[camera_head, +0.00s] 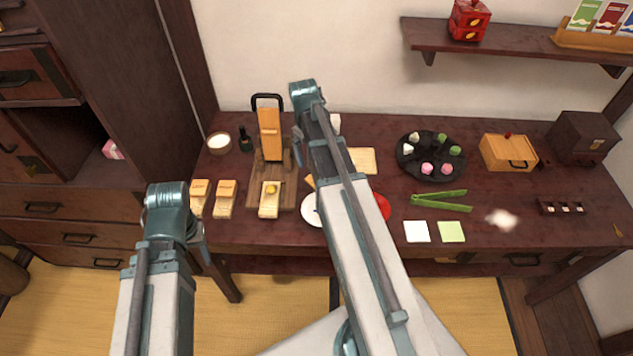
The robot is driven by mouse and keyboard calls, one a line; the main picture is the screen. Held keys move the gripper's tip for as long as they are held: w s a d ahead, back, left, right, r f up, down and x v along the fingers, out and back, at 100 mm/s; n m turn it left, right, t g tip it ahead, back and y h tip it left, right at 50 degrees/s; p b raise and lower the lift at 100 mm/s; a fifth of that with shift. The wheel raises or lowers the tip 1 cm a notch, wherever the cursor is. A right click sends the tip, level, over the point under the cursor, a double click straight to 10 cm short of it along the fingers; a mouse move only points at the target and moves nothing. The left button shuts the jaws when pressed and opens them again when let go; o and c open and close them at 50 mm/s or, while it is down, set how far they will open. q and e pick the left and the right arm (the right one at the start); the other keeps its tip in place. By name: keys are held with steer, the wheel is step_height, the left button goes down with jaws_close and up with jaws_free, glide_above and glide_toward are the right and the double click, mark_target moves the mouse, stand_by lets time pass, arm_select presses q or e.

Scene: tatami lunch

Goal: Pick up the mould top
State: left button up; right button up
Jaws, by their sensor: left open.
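A tall light-wood piece (269,135) stands on a dark wooden board (255,185) at the table's left. A pale wooden mould (269,209) with a yellow lump in it lies at the board's front. I cannot tell which piece is the mould top. My left gripper (203,240) is open, in front of the table edge and below these pieces, partly hidden by my arm. My right arm reaches over the table's middle, and its gripper (298,136) is mostly hidden.
A black handle (267,101) rises behind the tall piece. A bowl (218,143) and a dark bottle (246,140) stand left of it. A dark plate of sweets (405,164), green tongs (440,207) and a wooden box (508,155) are to the right. A drawer cabinet (70,220) stands at left.

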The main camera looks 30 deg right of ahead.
steer(key=f+b, duration=0.7)
steer(key=f, duration=0.1)
steer(key=shift+w+d, duration=0.1)
steer(key=shift+d, duration=0.3)
steer(key=shift+f+b, duration=0.1)
steer(key=shift+b, duration=0.2)
steer(key=shift+f, duration=0.1)
steer(key=f+b, duration=0.5)
steer(key=shift+d, duration=0.4)
steer(key=c, duration=1.4)
